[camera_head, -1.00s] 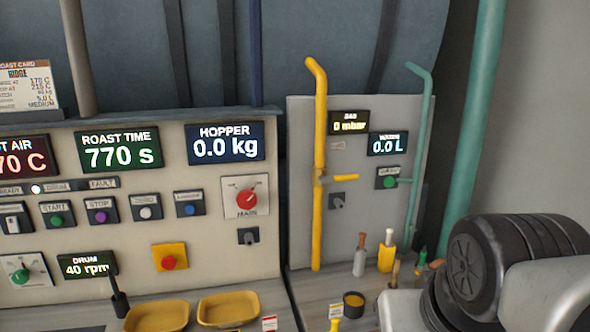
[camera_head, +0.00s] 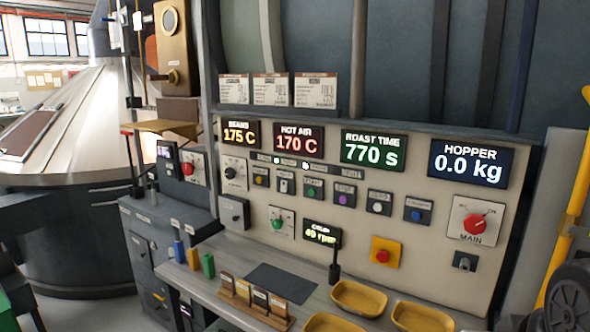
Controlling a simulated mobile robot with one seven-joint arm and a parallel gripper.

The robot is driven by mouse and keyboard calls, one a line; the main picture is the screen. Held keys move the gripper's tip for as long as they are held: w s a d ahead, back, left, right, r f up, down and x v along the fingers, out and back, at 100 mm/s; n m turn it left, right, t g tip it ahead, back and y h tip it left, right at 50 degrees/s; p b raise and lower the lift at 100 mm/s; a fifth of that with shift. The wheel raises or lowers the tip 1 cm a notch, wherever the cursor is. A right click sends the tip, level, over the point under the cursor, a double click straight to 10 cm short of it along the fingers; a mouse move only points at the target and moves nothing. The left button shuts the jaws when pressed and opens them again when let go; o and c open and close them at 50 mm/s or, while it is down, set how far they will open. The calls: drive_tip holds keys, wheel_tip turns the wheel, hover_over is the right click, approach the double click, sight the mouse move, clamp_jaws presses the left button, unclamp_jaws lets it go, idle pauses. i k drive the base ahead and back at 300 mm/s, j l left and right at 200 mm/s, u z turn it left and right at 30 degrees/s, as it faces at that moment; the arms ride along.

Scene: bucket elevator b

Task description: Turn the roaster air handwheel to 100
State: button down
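I cannot make out a handwheel marked for roaster air in this view. The roaster control panel (camera_head: 345,255) fills the middle and right. Its displays include beans (camera_head: 240,134) at 175 C, hot air (camera_head: 299,142) at 170 C, roast time (camera_head: 374,150) at 770 s and hopper (camera_head: 467,164) at 0.0 kg. A red main switch (camera_head: 474,224) is at its right, and a dial with a green knob (camera_head: 281,223) is lower left. My gripper's fingers are not in view.
A work ledge (camera_head: 235,276) below the panel holds yellow trays (camera_head: 360,297) and a card rack (camera_head: 250,300). A large cone-shaped metal vessel (camera_head: 75,140) stands at left. A yellow pipe (camera_head: 572,205) is at the right edge. Some floor shows lower left.

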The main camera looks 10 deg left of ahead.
sight(188, 168)
drive_tip(key=u, duration=1.35)
drive_tip(key=i+j+z, duration=0.1)
drive_tip(key=z, duration=0.2)
drive_tip(key=i+j+z, duration=0.1)
drive_tip(key=z, duration=0.2)
drive_tip(key=i+j+z, duration=0.15)
drive_tip(key=j, duration=0.2)
drive_tip(key=i+j+z, duration=0.25)
drive_tip(key=i+j, duration=0.15)
drive_tip(key=j, duration=0.3)
drive_tip(key=i+j, duration=0.15)
drive_tip(key=j, duration=0.25)
drive_tip(key=i+j, duration=0.15)
drive_tip(key=j, duration=0.2)
drive_tip(key=i+j+z, duration=0.1)
drive_tip(key=j, duration=0.3)
drive_tip(key=i+j, duration=0.2)
drive_tip(key=j, duration=0.15)
drive_tip(key=i+j, duration=0.15)
drive_tip(key=j, duration=0.25)
drive_tip(key=i+j, duration=0.15)
drive_tip(key=j, duration=0.25)
drive_tip(key=i+j+z, duration=0.1)
drive_tip(key=j, duration=0.3)
drive_tip(key=i+j, duration=0.15)
drive_tip(key=j, duration=0.2)
